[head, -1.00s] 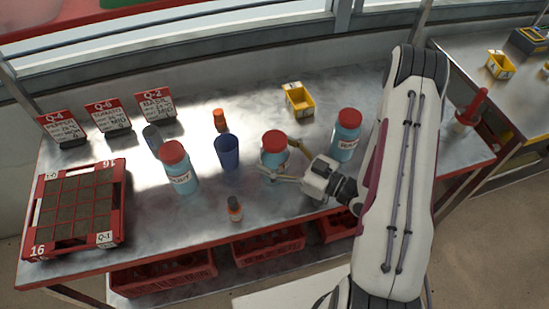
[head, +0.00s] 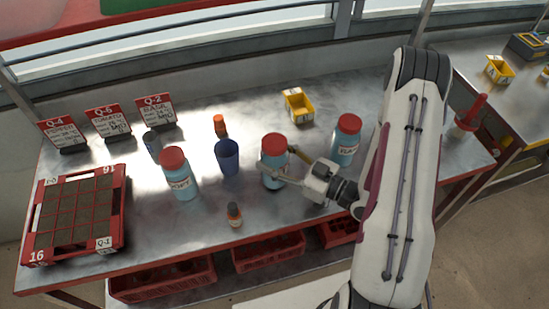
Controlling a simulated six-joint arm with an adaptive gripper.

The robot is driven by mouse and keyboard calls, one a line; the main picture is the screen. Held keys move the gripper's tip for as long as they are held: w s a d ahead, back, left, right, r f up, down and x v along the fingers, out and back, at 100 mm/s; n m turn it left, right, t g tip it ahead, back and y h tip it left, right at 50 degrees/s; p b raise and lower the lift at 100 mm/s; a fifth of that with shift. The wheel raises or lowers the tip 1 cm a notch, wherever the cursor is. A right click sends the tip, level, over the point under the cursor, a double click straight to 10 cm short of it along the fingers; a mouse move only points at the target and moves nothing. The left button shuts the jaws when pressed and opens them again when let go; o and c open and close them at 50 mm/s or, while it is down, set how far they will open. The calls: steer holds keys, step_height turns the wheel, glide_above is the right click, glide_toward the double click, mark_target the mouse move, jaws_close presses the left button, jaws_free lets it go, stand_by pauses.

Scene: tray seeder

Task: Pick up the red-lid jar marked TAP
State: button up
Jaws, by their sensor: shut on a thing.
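Three light-blue jars with red lids stand in a loose row on the metal bench. My gripper (head: 285,166) reaches in from the right and is shut on the middle red-lid jar (head: 273,180), one finger on its near side and one behind. That jar is upright; its label is not readable, so I cannot tell whether it says TAP. I cannot tell whether its base is off the bench. The left jar (head: 181,189) has a label that seems to read SOFT. The right jar (head: 345,153) has a label too small to read surely.
A dark blue cup (head: 228,158) stands just left of the held jar. A yellow bin (head: 299,106) is behind. A red seed tray (head: 117,228) and sign cards (head: 108,121) are at left.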

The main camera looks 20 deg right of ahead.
mark_target(274, 141)
steer(key=shift+r, duration=4.45)
